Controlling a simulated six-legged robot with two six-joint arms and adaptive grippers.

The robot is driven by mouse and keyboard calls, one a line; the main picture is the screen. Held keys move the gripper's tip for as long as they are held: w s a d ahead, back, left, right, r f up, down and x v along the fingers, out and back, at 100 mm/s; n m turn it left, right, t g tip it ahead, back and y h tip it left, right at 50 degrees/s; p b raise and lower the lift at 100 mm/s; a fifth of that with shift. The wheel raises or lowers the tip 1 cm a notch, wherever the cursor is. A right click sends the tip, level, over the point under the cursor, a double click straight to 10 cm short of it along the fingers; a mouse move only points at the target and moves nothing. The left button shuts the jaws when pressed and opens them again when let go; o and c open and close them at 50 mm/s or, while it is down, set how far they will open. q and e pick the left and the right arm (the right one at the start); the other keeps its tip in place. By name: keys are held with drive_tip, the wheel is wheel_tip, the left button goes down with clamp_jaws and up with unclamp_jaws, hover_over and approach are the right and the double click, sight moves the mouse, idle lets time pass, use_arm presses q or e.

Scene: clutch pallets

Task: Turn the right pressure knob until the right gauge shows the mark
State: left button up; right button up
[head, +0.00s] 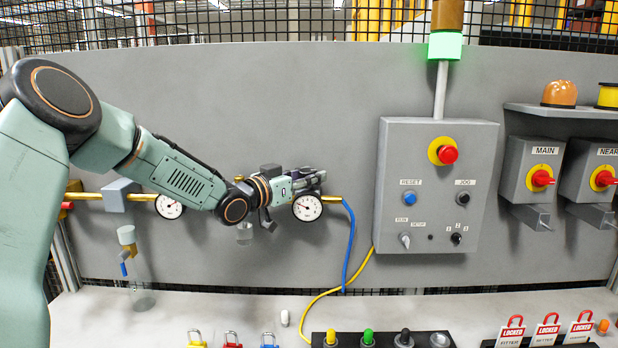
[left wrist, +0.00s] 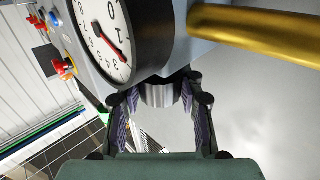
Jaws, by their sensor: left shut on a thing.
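The right gauge (head: 307,207) is a round white dial with a black rim on the panel. It shows large and tilted in the left wrist view (left wrist: 103,38), cut off at the top, with a red needle pointing toward the low numbers. I cannot make out a separate mark. My left gripper (head: 311,180) is just above the gauge and is shut on the right pressure knob. In the left wrist view the grey ribbed knob (left wrist: 158,95) sits between its two fingers. In the head view the gripper hides the knob. My right gripper is not in view.
A left gauge (head: 169,207) is on the same brass pipe line, behind my left arm. A blue hose (head: 348,245) hangs right of the right gauge. A grey control box (head: 436,190) stands farther right. Padlocks (head: 232,340) and a switch panel (head: 380,340) are along the bench front.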

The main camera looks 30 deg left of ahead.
use_arm(q)
drive_tip(key=shift+s+d+f+n+y+b, duration=0.1)
drive_tip(key=shift+f+n+y+b, duration=0.1)
drive_tip(key=shift+n+y+b, duration=0.45)
drive_tip(key=shift+f+n+y+b, duration=0.15)
drive_tip(key=shift+n+y, duration=0.2)
drive_tip(key=shift+y, duration=0.6)
idle(1.7)
drive_tip(key=o, duration=1.2)
drive_tip(key=shift+s+r, duration=0.15)
drive_tip(key=shift+r, duration=0.1)
drive_tip(key=s, duration=0.5)
drive_tip(key=shift+s+a+r, duration=0.15)
drive_tip(key=shift+a, duration=0.1)
drive_tip(key=shift+s, duration=1)
